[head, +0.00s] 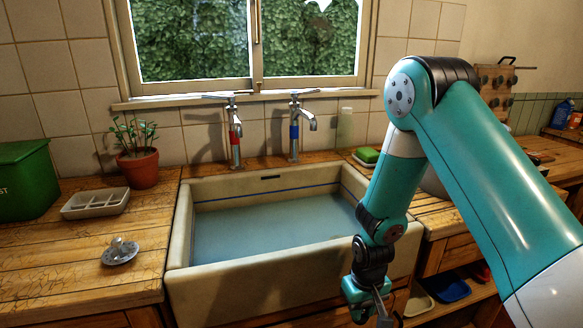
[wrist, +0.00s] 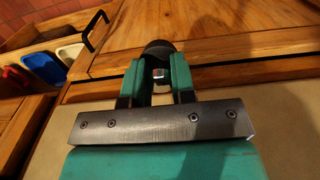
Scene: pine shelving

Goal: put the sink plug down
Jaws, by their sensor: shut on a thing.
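My gripper (wrist: 158,78) is shut on the sink plug (wrist: 158,47), a dark rounded piece with a small metallic part between the fingers. In the wrist view the plug shows just beyond the fingertips, partly hidden by them. In the head view my gripper (head: 373,297) hangs low in front of the sink's right front corner, its tips near the bottom edge of the picture; the plug cannot be made out there. The cream sink (head: 240,290) holds bluish water (head: 270,228).
The left wooden worktop (head: 60,290) carries a small metal piece with a knob (head: 120,251), a divided white tray (head: 96,203), a potted plant (head: 138,167) and a green bin (head: 25,180). A green sponge (head: 367,155) lies behind right. A blue tray (head: 447,290) sits on a low shelf.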

